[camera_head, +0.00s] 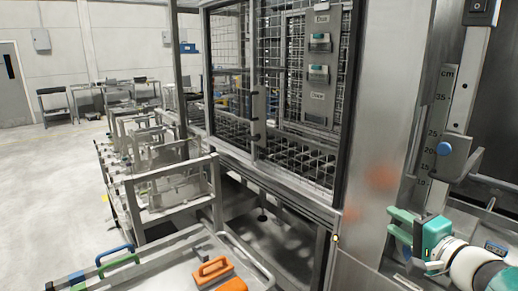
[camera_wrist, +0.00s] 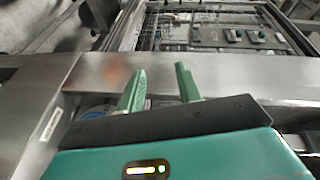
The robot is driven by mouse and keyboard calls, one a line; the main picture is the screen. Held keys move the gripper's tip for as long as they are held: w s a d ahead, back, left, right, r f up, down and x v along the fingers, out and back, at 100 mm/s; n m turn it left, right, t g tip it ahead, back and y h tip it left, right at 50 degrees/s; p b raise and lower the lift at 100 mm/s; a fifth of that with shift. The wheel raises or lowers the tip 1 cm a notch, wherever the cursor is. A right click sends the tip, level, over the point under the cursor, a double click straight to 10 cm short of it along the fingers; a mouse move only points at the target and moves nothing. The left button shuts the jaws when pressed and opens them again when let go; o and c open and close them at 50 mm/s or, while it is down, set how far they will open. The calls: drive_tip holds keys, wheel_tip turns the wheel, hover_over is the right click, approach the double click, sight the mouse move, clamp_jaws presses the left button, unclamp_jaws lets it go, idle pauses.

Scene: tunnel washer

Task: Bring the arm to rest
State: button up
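My gripper (camera_head: 404,226) is at the lower right of the head view, with green fingers and a teal body, in front of a steel machine panel. In the wrist view its two green fingers (camera_wrist: 160,88) stand apart with nothing between them. The fingers point toward a steel panel (camera_wrist: 210,73). I cannot tell from these frames whether the fingertips touch the panel. My white wrist is partly cut off by the picture's right edge.
A wire-mesh cage (camera_head: 270,90) stands in the middle. A cart with an orange-handled item (camera_head: 214,272) is at the lower front. Open floor (camera_head: 45,190) lies left.

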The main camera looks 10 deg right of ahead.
drive_tip(key=s+a+f+n+g+y, duration=0.1)
drive_tip(key=a+f+n+g+y, duration=0.15)
drive_tip(key=a, duration=0.55)
drive_tip(key=s+a+f+n+g+y, duration=0.15)
drive_tip(key=a+n+g, duration=0.25)
drive_tip(key=a, duration=0.4)
drive_tip(key=s+a+f+n+g+h, duration=0.4)
drive_tip(key=s+n+h, duration=0.3)
drive_tip(key=s, duration=0.2)
drive_tip(key=shift+a+f, duration=0.85)
drive_tip(key=shift+f, duration=0.05)
